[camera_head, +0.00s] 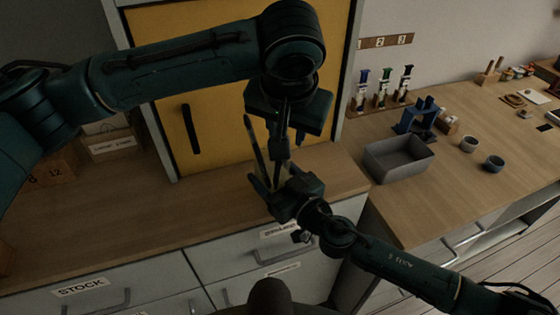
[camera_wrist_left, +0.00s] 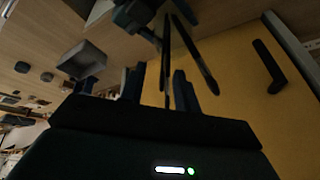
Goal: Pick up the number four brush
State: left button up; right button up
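Two dark, thin brush-like sticks stand up close together; one (camera_head: 254,143) leans left in the head view, and the other (camera_head: 284,118) rises under my left gripper (camera_head: 290,122). In the left wrist view one stick (camera_wrist_left: 167,65) runs between the fingers of my left gripper (camera_wrist_left: 158,86), with a gap visible. The other stick (camera_wrist_left: 196,56) passes outside them. My right gripper (camera_head: 272,170) is at the lower ends of the sticks, above the counter. What it holds is hard to make out. No number is readable on either stick.
A yellow cabinet door (camera_head: 215,125) stands close behind the grippers. On the right table are a grey bin (camera_head: 398,160), a blue stand (camera_head: 418,117), small cups (camera_head: 494,162) and a rack (camera_head: 385,100) under a 1-2-3 sign.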

pick_arm(q)
jog(key=x, duration=0.4)
jog(key=shift+s+a+f, duration=0.1)
jog(key=shift+a+f, duration=0.05)
jog(key=shift+a, duration=0.15)
jog(key=shift+c, duration=0.4)
grip_shut()
